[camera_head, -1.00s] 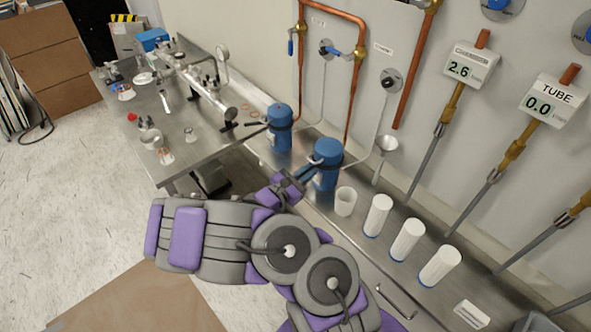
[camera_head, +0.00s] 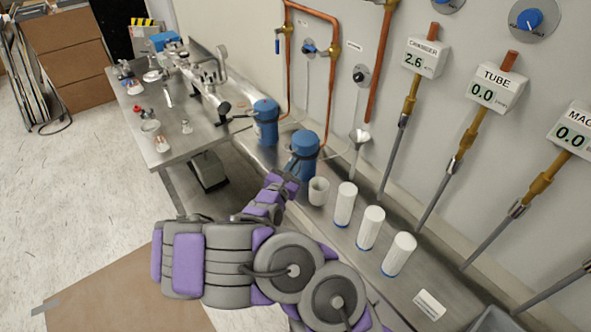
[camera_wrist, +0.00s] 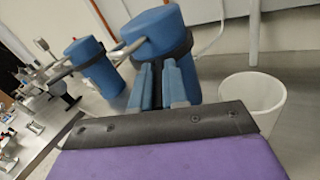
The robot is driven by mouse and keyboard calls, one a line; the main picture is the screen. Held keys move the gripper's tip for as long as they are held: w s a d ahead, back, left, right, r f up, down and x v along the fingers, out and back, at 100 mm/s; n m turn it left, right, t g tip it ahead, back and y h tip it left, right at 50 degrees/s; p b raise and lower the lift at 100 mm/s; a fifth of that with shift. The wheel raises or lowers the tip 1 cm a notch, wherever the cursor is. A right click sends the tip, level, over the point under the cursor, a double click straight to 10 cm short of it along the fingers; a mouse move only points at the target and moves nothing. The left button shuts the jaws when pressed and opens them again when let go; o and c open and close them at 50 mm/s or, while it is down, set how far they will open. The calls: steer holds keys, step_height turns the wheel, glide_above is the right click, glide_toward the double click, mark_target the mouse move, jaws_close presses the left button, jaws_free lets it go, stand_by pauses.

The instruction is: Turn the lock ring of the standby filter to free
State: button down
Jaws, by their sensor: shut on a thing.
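Two blue filter housings with dark lock rings stand along the wall bench. The near filter (camera_head: 301,165) is also large in the wrist view (camera_wrist: 150,32); the far filter (camera_head: 265,128) stands behind it to the left and also shows there (camera_wrist: 97,72). No label showing which is standby is readable. The near filter's dark lock ring (camera_wrist: 180,52) circles its blue body below the top. My gripper (camera_head: 291,180) is at the near filter's front; its fingers (camera_wrist: 160,82) reach up to the ring and are shut on part of it. The fingers hide the exact contact.
A white cup (camera_head: 318,191) stands close right of the near filter. Several white cylinders (camera_head: 370,228) line the bench farther right. A funnel (camera_head: 359,137) and copper pipes (camera_head: 376,62) are behind. A steel table (camera_head: 180,150) with glassware stands left.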

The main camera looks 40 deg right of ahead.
steer(key=c, duration=1.1)
jaws_free()
steer(key=shift+c, duration=0.2)
steer(key=shift+a, duration=0.1)
steer(key=p+v, duration=0.4)
steer(key=v, duration=1.3)
steer(key=shift+a, duration=0.15)
steer(key=shift+f, duration=0.1)
